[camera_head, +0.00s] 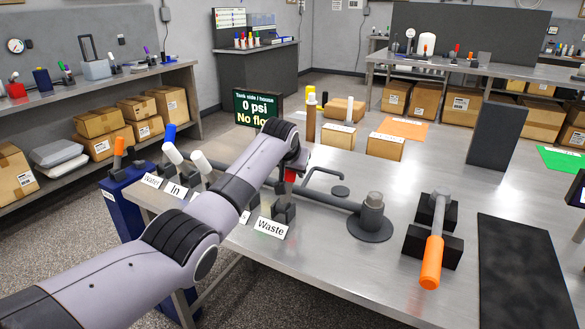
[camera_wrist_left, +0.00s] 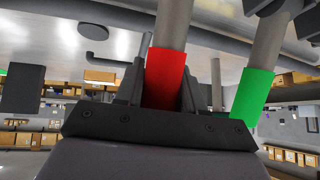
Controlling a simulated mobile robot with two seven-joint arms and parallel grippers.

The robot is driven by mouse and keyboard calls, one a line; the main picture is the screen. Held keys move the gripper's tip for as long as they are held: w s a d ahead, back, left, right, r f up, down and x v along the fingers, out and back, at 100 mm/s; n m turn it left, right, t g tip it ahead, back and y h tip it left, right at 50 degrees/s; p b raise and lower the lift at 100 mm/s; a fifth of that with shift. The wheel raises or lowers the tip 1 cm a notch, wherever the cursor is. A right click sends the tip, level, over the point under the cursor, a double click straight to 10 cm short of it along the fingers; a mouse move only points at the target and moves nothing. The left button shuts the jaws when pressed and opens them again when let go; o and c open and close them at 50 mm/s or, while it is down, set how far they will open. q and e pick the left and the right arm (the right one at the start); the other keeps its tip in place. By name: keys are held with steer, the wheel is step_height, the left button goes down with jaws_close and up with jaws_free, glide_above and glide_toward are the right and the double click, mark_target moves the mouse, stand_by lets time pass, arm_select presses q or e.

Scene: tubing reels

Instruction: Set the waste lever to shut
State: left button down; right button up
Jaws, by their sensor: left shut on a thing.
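My left arm crosses the head view from the lower left, and my left gripper (camera_head: 291,166) is at the bench's valve row. A red-sleeved lever (camera_head: 290,175) shows just under it. In the left wrist view the red sleeve (camera_wrist_left: 165,78) sits between the two dark fingers of the gripper (camera_wrist_left: 160,92), which is shut on it. The "Waste" label (camera_head: 270,228) stands in front of a dark valve block (camera_head: 284,211) below the gripper. My arm hides part of the valve row, and the join between red lever and block is not clear. My right gripper is not in view.
A green-sleeved lever (camera_wrist_left: 252,95) stands close beside the gripper. A blue lever (camera_head: 169,133) and white levers (camera_head: 200,160) stand left of my arm. A dark round-based fitting (camera_head: 371,222) and an orange-handled tool (camera_head: 431,262) lie to the right. A sign (camera_head: 258,108) reads "0 psi".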

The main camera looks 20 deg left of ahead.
mark_target(289, 187)
arm_select(q)
steer(key=c, duration=0.8)
jaws_free()
steer(key=shift+w+f, duration=0.1)
steer(key=shift+v, duration=3.6)
